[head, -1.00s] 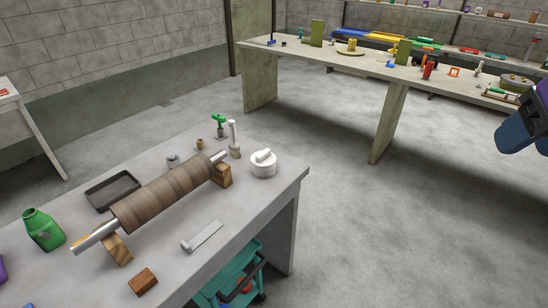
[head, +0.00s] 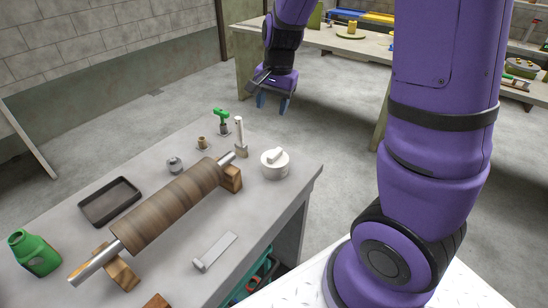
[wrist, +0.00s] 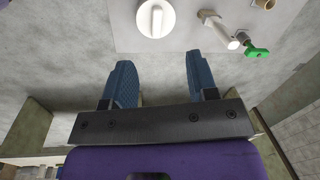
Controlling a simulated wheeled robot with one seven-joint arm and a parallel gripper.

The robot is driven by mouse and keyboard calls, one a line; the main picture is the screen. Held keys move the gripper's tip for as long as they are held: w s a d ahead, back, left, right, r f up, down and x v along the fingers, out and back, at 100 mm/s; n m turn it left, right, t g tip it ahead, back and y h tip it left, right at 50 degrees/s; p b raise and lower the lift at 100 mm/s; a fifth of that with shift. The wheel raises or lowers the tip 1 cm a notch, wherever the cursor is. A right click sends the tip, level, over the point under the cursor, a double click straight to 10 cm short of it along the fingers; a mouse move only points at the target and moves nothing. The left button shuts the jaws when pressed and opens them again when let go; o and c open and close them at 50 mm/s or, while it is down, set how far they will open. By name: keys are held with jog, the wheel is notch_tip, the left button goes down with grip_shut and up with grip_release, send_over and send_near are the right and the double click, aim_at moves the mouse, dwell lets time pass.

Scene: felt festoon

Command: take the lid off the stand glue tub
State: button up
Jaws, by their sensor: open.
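The white round tub (head: 274,164) stands near the far right corner of the grey bench, with a white lid with a raised bar handle (head: 275,155) on top. My gripper (head: 272,103) hangs in the air above and beyond the bench's far end, apart from the tub. Its blue fingers are spread, with nothing between them (wrist: 160,80).
A brown roll (head: 170,205) on wooden blocks lies left of the tub. A white upright post (head: 240,137) and a green-handled tool (head: 222,118) stand close behind it. A black tray (head: 110,201) and green bottle (head: 34,252) are farther left.

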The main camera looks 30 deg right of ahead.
jog(key=w+d+f+m+g+h, duration=0.1)
jog(key=w+d+f+m, duration=0.25)
jog(key=f, duration=0.55)
send_over(275, 152)
jog(key=f, duration=0.5)
jog(key=shift+s+a+f, duration=0.25)
jog(key=shift+f, duration=0.05)
jog(key=shift+w+d+f, duration=0.1)
jog(key=shift+w+f, duration=0.05)
jog(key=shift+f, duration=1.2)
jog(key=shift+w+d+f, duration=0.1)
jog(key=shift+f, duration=1.25)
grip_shut()
